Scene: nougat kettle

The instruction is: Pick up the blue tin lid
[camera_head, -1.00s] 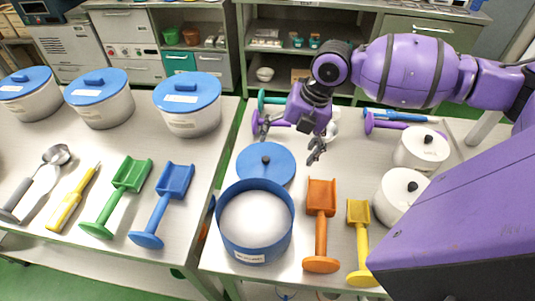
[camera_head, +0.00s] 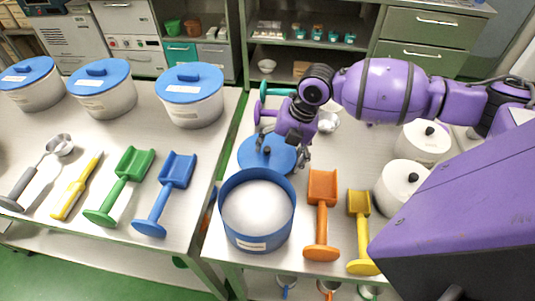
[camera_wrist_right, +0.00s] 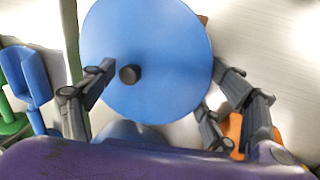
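The blue tin lid (camera_head: 250,158) is a round blue disc with a dark knob, lying on the right table just behind the open blue tin (camera_head: 240,237) of white contents. My right gripper (camera_head: 282,152) is over the lid, its fingers spread and partly hiding it. In the right wrist view, the blue lid (camera_wrist_right: 165,45) fills the upper middle and its dark knob (camera_wrist_right: 130,74) shows between the open fingers of the right gripper (camera_wrist_right: 160,82), closer to the left finger. The gripper holds nothing. My left gripper is not in view.
An orange scoop (camera_head: 322,208) and a yellow scoop (camera_head: 360,232) lie right of the tin. White lidded pots (camera_head: 398,188) stand further right. Blue-lidded pots (camera_head: 190,105) and more scoops occupy the left table, across a gap.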

